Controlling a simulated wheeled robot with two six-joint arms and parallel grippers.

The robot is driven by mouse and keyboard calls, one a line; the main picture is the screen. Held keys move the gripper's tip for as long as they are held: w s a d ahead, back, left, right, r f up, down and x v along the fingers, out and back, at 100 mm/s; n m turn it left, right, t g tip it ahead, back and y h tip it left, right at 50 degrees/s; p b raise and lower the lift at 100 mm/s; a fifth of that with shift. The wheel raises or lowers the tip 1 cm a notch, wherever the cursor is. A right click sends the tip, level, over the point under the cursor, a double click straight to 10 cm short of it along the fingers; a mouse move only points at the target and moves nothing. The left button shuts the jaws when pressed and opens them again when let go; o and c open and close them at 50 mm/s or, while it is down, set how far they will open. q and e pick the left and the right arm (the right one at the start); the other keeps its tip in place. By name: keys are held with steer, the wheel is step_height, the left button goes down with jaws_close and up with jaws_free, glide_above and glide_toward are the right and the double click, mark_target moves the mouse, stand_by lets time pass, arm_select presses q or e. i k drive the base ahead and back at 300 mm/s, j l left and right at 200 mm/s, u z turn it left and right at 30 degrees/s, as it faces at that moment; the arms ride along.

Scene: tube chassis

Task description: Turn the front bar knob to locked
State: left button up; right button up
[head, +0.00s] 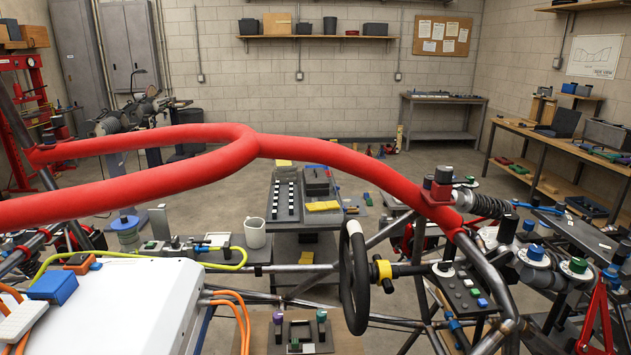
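A red tubular bar (340,160) of the chassis sweeps across the view from the left and bends down at the right. More knob-like parts stand at the right: a blue-topped one (535,253) and a green-topped one (576,267). Neither of my grippers shows in the head view.
A black steering wheel (354,276) with a yellow hub part stands below the bar. A small switch panel (467,290) is right of it. A white box (125,305) with orange cables fills the lower left. A dark spring (485,204) lies beside the red-topped part.

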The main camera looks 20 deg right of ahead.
mark_target(444, 174)
steer(key=z, duration=1.25)
